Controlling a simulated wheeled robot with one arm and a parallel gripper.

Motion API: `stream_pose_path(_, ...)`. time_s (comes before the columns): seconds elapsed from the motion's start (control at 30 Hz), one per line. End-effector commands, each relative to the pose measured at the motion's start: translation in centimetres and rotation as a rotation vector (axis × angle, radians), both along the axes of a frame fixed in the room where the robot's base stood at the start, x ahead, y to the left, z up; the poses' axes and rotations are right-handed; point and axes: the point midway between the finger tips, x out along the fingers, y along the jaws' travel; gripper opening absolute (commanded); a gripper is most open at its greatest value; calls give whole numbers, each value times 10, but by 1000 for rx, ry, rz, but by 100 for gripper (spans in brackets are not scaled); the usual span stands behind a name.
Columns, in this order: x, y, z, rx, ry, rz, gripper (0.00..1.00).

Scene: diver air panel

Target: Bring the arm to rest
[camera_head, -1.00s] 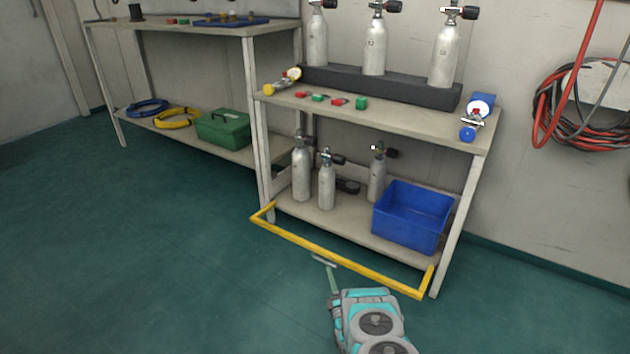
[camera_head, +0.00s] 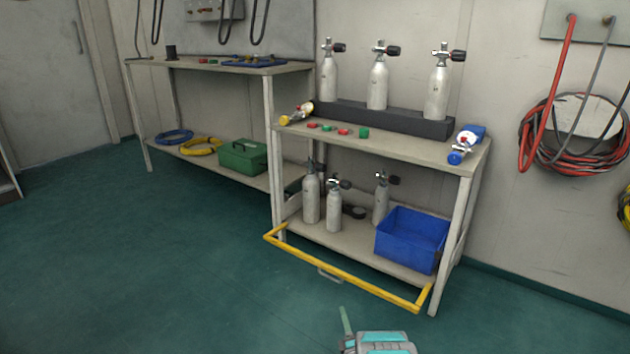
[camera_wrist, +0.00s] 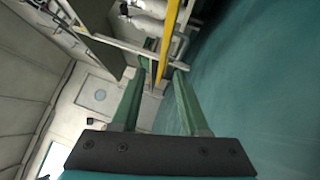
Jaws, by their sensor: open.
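My gripper (camera_wrist: 158,78) is open, with its two green fingers apart and nothing between them in the wrist view. The yellow rail (camera_wrist: 170,35) shows beyond the fingertips there. In the head view only the end of my arm is in the picture, at the bottom edge. A green finger of my gripper (camera_head: 345,318) points up over the floor, in front of the yellow rail (camera_head: 335,268) of the bench. A gap of floor shows between the finger and the rail. The rest of my arm is out of the picture.
The bench (camera_head: 400,150) carries upright cylinders, with a blue bin (camera_head: 412,240) and more cylinders on its lower shelf. A second bench (camera_head: 215,68) stands left, with a green toolbox (camera_head: 243,157) below. Coiled hoses (camera_head: 575,135) hang right. Open green floor (camera_head: 150,260) lies left and front.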

Motion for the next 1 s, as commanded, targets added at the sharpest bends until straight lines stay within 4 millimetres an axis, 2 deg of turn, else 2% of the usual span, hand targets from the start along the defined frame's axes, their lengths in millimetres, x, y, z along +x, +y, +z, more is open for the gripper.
stream_pose_path(0.27,22,2,19,62,88,-2,44)
stream_pose_path(0.43,39,3,37,120,164,-6,44)
stream_pose_path(0.7,67,6,90,279,363,-30,44)
stream_pose_path(0.83,71,7,118,361,468,-50,44)
stream_pose_path(1.0,64,8,154,468,607,-88,44)
